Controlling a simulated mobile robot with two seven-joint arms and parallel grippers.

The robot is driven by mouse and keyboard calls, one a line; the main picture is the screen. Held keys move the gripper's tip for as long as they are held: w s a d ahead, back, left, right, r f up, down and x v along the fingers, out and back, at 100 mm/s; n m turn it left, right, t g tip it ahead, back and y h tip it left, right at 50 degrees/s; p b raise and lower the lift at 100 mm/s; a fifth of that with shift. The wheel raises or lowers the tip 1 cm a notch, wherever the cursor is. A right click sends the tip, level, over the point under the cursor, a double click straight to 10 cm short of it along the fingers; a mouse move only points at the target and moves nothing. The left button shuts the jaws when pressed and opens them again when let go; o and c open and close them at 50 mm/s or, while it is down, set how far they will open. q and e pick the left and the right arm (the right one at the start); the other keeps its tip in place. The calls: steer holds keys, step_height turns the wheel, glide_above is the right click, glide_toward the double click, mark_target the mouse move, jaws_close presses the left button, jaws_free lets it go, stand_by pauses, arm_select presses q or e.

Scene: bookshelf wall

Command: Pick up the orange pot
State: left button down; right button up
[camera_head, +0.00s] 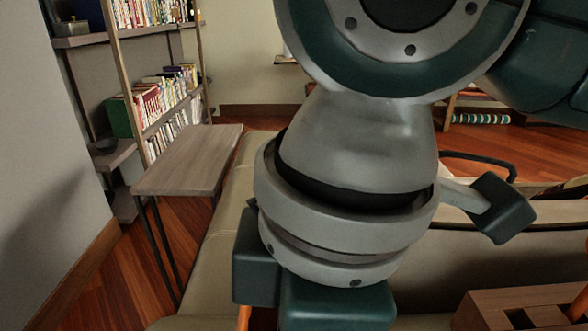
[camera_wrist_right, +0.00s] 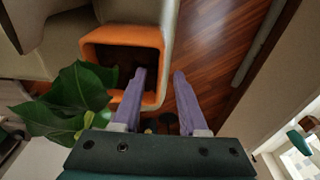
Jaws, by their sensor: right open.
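The orange pot (camera_wrist_right: 121,35) shows in the right wrist view as a square orange rim around a dark inside. Green plant leaves (camera_wrist_right: 70,102) overlap its left side. My right gripper (camera_wrist_right: 159,72) is open, with two purple fingers apart. The left finger in the picture overlaps the pot's opening, and the other lies just right of the pot over the floor. I cannot tell whether either finger touches the pot. In the head view my right arm hides most of this area; only a sliver of orange (camera_head: 243,319) shows beneath it. My left gripper is not in view.
A beige sofa (camera_head: 223,230) lies beside and behind my arm. A wooden side table (camera_head: 190,160) and a bookshelf (camera_head: 163,105) stand at the left. A wooden box-like piece (camera_head: 480,315) is at the lower right. Wooden floor (camera_wrist_right: 222,45) is open right of the pot.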

steer(key=shift+c, duration=0.3)
jaws_close()
stand_by(1.0)
